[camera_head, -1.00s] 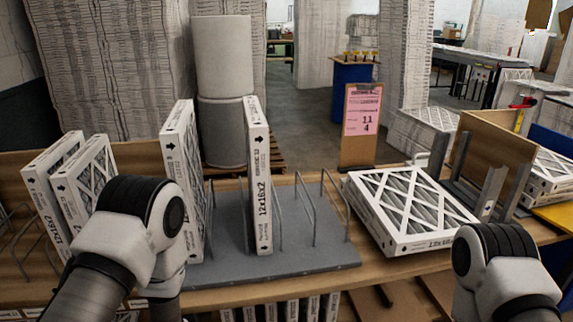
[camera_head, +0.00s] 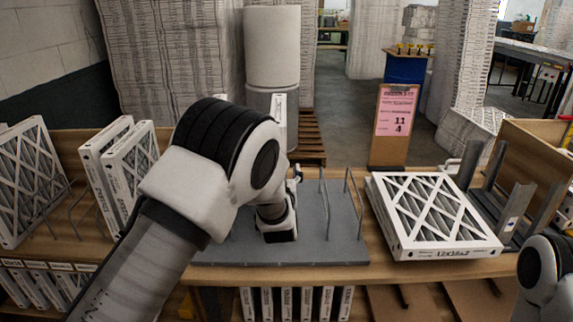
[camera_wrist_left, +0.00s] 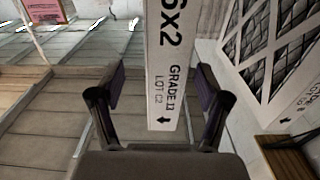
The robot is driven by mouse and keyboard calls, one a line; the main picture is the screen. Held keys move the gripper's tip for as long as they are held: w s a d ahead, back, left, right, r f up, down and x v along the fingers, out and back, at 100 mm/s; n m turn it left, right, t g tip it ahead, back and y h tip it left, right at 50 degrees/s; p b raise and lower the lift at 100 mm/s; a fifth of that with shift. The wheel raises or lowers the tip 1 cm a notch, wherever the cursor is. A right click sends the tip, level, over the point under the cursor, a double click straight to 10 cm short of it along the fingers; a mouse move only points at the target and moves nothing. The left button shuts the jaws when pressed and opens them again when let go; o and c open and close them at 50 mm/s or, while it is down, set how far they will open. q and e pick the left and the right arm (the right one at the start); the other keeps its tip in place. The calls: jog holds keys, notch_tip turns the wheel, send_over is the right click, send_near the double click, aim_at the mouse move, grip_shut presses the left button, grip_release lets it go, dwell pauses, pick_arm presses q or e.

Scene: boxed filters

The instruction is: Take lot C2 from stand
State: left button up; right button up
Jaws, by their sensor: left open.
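A narrow white boxed filter marked "GRADE 13, LOT C2" (camera_wrist_left: 165,80) stands between the fingers of my left gripper (camera_wrist_left: 160,90) in the left wrist view. The fingers are open, one on each side of its edge, with visible gaps. In the head view my left arm crosses in front of the grey wire stand (camera_head: 335,250) and hides most of this filter; a bit of white box edge (camera_head: 279,108) shows above the wrist. The left fingertips are hidden there. My right arm's wrist is at the right edge; its gripper is out of frame.
Another filter with a diamond mesh (camera_wrist_left: 275,50) is close on the right in the wrist view. A pink sign (camera_head: 396,112) is behind. Stand wires (camera_head: 325,205) rise beside my wrist.

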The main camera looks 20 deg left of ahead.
pick_arm(q)
jog(key=p+x, duration=0.2)
jog(key=x, duration=0.5)
jog(key=shift+w+a+p, duration=0.2)
jog(key=shift+a+p, duration=0.15)
jog(key=shift+a, duration=0.1)
jog(key=shift+f, duration=0.1)
grip_shut()
